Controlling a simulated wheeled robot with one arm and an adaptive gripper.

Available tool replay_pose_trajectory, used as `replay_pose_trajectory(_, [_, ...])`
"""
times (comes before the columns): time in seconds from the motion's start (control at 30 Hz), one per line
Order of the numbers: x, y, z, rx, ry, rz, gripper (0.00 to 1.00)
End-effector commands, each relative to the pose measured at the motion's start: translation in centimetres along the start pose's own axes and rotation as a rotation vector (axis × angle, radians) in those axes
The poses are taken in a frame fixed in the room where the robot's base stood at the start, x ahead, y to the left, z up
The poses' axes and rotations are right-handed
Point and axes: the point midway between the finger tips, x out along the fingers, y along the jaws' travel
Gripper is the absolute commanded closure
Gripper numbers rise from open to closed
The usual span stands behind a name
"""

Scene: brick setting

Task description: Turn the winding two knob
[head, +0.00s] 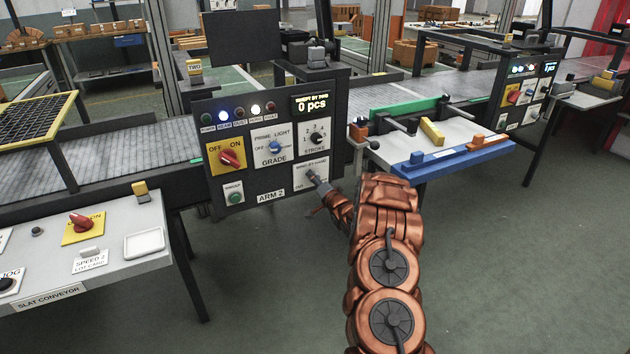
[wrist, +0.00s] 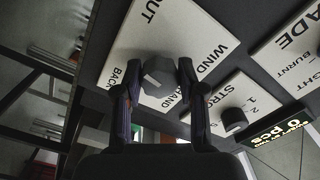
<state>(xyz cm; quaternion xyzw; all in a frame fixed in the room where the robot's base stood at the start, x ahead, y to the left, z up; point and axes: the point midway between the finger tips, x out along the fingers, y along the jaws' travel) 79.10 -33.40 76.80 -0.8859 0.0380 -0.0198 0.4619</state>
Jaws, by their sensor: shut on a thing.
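The knob (wrist: 158,88) is a grey faceted grip with a pale mark, on a white plate (wrist: 205,28) whose visible lettering includes "WIND", "HAND", "BACK" and a partly cut "OUT". In the head view this plate (head: 301,171) is at the lower right of the black "ARM 2" panel. My gripper (head: 319,182) reaches it from the right and covers part of it. In the wrist view my gripper (wrist: 158,76) has one dark finger on each side of the knob and is shut on it.
The panel also holds a red OFF/ON switch (head: 231,158), a blue grade knob (head: 274,147), a black stroke knob (head: 317,138) and a green button (head: 234,198). Its display (head: 313,104) reads 0 pcs. A blue-edged tray table (head: 455,158) stands close to the right of my arm.

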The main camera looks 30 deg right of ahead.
Motion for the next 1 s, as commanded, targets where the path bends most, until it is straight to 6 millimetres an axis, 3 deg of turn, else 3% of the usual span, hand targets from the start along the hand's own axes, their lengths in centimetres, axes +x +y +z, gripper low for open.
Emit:
replay_pose_trajectory(0.13, [0.0, 0.0, 0.0, -0.001, 0.001, -0.001, 0.95])
replay_pose_trajectory(0.17, [0.0, 0.0, 0.0, -0.001, 0.001, 0.000, 0.57])
replay_pose_trajectory(0.37, [0.0, 0.0, 0.0, -0.001, 0.000, 0.000, 0.36])
replay_pose_trajectory(0.77, [-0.3, 0.1, 0.0, -0.001, 0.000, 0.001, 0.35])
replay_pose_trajectory(1.0, [-2.5, 0.2, 0.0, 0.001, -0.001, 0.004, 0.35])
